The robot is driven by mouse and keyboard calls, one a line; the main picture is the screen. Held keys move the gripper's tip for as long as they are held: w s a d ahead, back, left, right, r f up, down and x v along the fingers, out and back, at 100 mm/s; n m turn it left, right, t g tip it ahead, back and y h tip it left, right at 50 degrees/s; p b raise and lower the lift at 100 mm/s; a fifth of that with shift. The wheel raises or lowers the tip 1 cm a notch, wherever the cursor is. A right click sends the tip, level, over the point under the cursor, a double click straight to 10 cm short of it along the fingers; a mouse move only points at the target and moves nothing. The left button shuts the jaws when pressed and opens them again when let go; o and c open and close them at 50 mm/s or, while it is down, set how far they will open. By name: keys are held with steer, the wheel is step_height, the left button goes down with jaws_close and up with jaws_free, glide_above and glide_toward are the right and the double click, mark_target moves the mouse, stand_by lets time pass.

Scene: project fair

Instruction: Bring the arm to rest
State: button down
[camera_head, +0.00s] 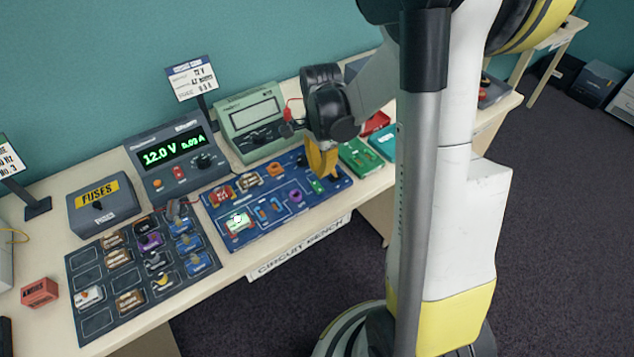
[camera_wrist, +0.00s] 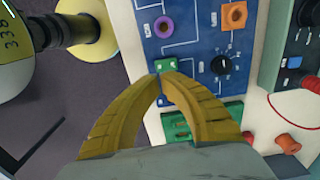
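My arm reaches over the bench from the right in the head view. My gripper (camera_head: 322,172) points down with its yellow fingers just above the right part of the blue circuit board (camera_head: 262,232). In the wrist view the curved fingers of my gripper (camera_wrist: 164,76) come together at the tips, with nothing clearly held between them. A small green block (camera_wrist: 165,65) sits on the board right by the tips. It also shows below the fingers in the head view (camera_head: 317,187). Whether the tips touch it is hard to tell.
A power supply (camera_head: 168,158) reading 12.0 V, a green meter (camera_head: 250,122) and a fuse box (camera_head: 103,205) stand behind the boards. A dark parts tray (camera_head: 95,328) holds several modules at left. Green boards (camera_head: 360,157) lie right of my gripper. Sign stands rise at the back.

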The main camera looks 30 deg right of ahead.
stand_by(0.4)
steer(key=s+a+r+n+t+b, duration=0.5)
steer(key=s+a+r+n, duration=0.5)
steer(key=n, duration=0.7)
steer(key=shift+s+a+r+n+t, duration=0.35)
steer(key=shift+a+t, duration=0.65)
steer(key=shift+a, duration=0.75)
